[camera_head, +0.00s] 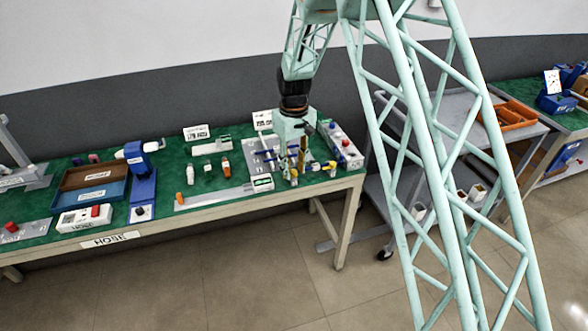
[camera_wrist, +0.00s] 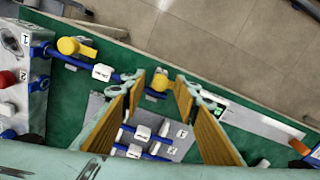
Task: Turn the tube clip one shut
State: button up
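My gripper (camera_wrist: 165,78) is open, its two long yellow-padded fingers apart. A yellow knob (camera_wrist: 159,83) on a blue tube shows between the fingertips; I see no finger touching it, and the depth between them is unclear. A white clip (camera_wrist: 103,72) sits on the blue tube left of the fingers. More white clips (camera_wrist: 142,132) sit on blue tubes over a grey plate (camera_wrist: 183,112), between the fingers and nearer the palm. I cannot tell which clip is number one. In the head view my gripper (camera_head: 292,176) points down at the right end of the green-topped bench, partly hiding the tubes.
A pump block (camera_wrist: 36,95) with a red knob stands left of the gripper, with another yellow knob (camera_wrist: 76,46) beside it. The green bench (camera_head: 225,180) also carries a blue stand (camera_head: 142,185) and trays (camera_head: 92,180). A grey cart (camera_head: 390,175) stands to the right.

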jog(key=c, duration=0.8)
jog(key=shift+c, duration=0.2)
jog(key=shift+m, duration=0.5)
jog(key=m+p, duration=0.1)
jog(key=m, duration=0.5)
jog(key=shift+m+p, duration=0.35)
jog(key=shift+m, duration=0.05)
jog(key=m, duration=0.5)
jog(key=shift+p, duration=0.35)
jog(key=m, duration=0.5)
